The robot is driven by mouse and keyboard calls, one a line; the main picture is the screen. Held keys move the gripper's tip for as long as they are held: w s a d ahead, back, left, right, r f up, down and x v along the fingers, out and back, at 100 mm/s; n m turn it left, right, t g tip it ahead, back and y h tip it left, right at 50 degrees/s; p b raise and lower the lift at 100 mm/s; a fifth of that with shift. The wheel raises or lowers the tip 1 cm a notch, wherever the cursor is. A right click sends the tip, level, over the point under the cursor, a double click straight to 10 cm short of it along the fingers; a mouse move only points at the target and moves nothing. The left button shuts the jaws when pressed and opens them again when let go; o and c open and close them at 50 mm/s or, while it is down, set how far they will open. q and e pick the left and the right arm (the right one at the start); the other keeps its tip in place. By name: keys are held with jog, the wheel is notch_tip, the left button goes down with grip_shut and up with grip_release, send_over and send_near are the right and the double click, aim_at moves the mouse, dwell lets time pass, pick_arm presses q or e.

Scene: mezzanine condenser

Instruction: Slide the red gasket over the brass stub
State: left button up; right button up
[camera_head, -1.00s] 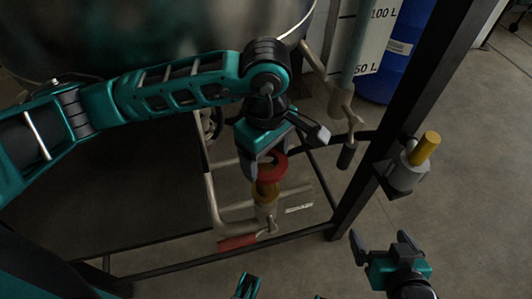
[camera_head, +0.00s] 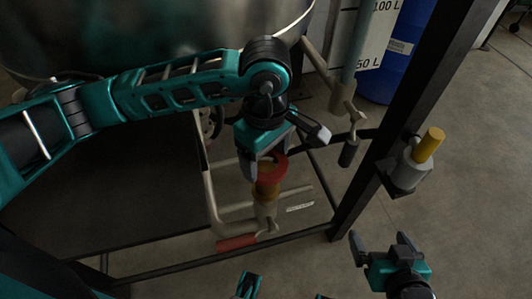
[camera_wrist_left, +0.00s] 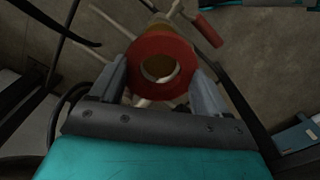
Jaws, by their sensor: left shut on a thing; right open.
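The red gasket (camera_head: 279,163) is a flat ring. My left gripper (camera_head: 262,161) is shut on it and points down. In the left wrist view the gasket (camera_wrist_left: 138,55) sits between the two fingertips (camera_wrist_left: 161,78). The brass stub (camera_head: 266,188) rises from a pale pipe fitting directly under the gasket. Brass and a pale crescent show through the ring's hole in the wrist view, so the two look close but slightly off-centre. I cannot tell whether the ring is around the stub's top or just above it. My right gripper (camera_head: 384,243) is open and empty at lower right.
A red-handled lever (camera_head: 236,242) lies below the stub on the pale pipework. A dark frame post (camera_head: 358,190) stands to the right, carrying a grey holder (camera_head: 408,172) with a yellow cylinder (camera_head: 430,144). A large metal vessel (camera_head: 150,35) overhangs behind my left arm.

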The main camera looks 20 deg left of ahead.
pick_arm(q)
jog(key=shift+f+b, duration=0.4)
jog(key=shift+f, duration=0.05)
jog(key=shift+s+f+b, duration=0.1)
jog(key=shift+f+b, duration=0.2)
jog(key=shift+b, duration=0.05)
jog(key=shift+s+d+f+b, duration=0.2)
jog(key=shift+d+f+b, duration=0.05)
jog(key=shift+f+b, duration=0.4)
jog(key=shift+r, duration=0.8)
jog(key=shift+p, duration=0.35)
jog(key=shift+w+r+b, duration=0.1)
jog(key=shift+w+b, duration=0.05)
jog(key=shift+b, duration=0.2)
jog(key=shift+a+b, duration=0.15)
jog(key=shift+b, duration=0.45)
dwell(0.6)
